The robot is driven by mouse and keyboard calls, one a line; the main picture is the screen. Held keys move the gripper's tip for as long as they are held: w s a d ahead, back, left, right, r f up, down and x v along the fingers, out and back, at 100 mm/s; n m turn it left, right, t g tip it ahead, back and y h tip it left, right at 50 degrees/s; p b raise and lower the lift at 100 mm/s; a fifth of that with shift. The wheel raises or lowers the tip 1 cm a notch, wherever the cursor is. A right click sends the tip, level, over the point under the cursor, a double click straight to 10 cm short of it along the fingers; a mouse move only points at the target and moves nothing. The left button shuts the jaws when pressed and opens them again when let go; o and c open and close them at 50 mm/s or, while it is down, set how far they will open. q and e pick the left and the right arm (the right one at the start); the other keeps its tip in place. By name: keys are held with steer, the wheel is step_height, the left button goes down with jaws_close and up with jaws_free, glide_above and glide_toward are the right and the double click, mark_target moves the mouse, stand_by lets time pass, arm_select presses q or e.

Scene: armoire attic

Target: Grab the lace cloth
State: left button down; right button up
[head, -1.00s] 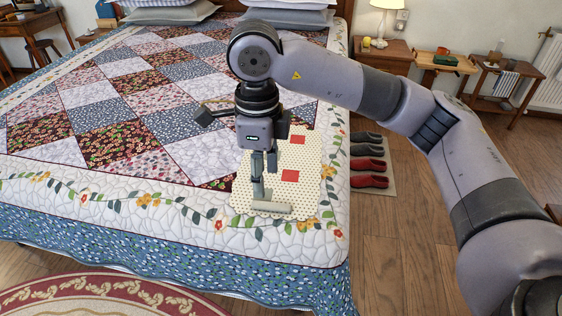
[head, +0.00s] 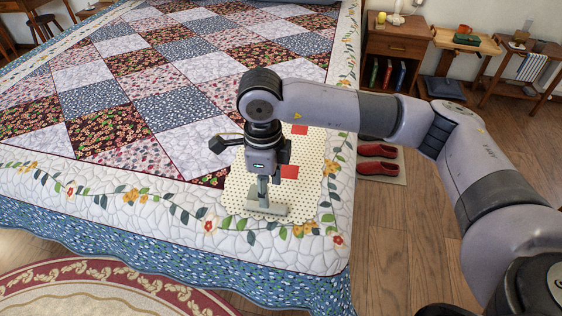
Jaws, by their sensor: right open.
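The lace cloth (head: 305,205) is cream, dotted and scalloped at the edge, with small red squares. It lies flat on the near right corner of the bed. My right gripper (head: 264,198) points down over the cloth's left part, open, with its fingers low near the cloth. I cannot tell whether they touch it. A pale grey bar (head: 268,210) shows at the fingertips, and I cannot tell whether it is part of the gripper. My right arm and gripper hide part of the cloth. My left gripper is out of view.
The cloth rests on a patchwork quilt (head: 160,105) covering the bed. Red slippers (head: 377,150) lie on a small mat right of the bed. A nightstand (head: 398,45) and small wooden tables (head: 465,42) stand at the back right. Bare floor lies between.

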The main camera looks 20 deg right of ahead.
steer(key=shift+a+f, duration=0.15)
steer(key=shift+f, duration=1.25)
steer(key=shift+a+f, duration=0.1)
steer(key=shift+f, duration=1.25)
jaws_close()
